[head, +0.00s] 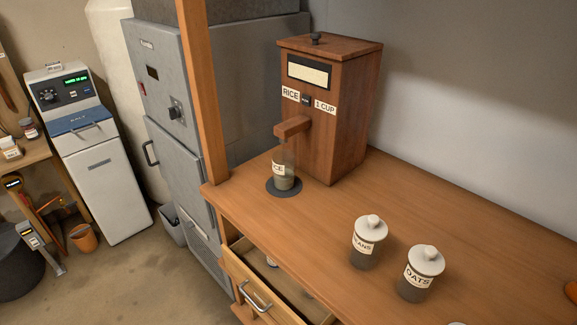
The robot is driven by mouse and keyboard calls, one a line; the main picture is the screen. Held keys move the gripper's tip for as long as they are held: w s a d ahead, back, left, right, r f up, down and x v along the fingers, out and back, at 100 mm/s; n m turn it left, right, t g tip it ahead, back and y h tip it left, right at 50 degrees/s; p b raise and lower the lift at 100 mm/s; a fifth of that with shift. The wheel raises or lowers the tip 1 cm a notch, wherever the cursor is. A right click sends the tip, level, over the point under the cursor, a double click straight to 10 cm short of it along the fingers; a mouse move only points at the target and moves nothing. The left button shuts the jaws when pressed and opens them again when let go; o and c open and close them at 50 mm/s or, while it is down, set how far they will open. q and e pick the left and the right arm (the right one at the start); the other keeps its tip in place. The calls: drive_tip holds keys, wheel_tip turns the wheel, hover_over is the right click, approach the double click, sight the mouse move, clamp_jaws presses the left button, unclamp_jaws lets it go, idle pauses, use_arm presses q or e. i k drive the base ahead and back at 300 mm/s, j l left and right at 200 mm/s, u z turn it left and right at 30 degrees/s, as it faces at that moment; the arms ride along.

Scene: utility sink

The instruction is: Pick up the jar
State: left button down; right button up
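A glass jar (283,169) with a partly visible label that seems to read RICE stands upright under the spout of the wooden rice dispenser (345,120). It is on a dark round pad (270,187) and shows no white lid. A jar labelled BEANS (366,248) and a jar labelled OATS (417,281) stand upright on the wooden counter (330,215), each with a white knobbed lid. Neither of my grippers is in view.
A drawer (262,285) under the counter's front edge is pulled open. A wooden post (205,95) rises at the counter's left end. A small white thing (457,323) is cut off at the bottom edge. The counter between dispenser and lidded jars is clear.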

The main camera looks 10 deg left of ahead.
sight(283, 160)
drive_tip(key=j+z, duration=0.3)
drive_tip(key=z, duration=0.2)
drive_tip(key=j+z, duration=0.3)
drive_tip(key=z, duration=0.15)
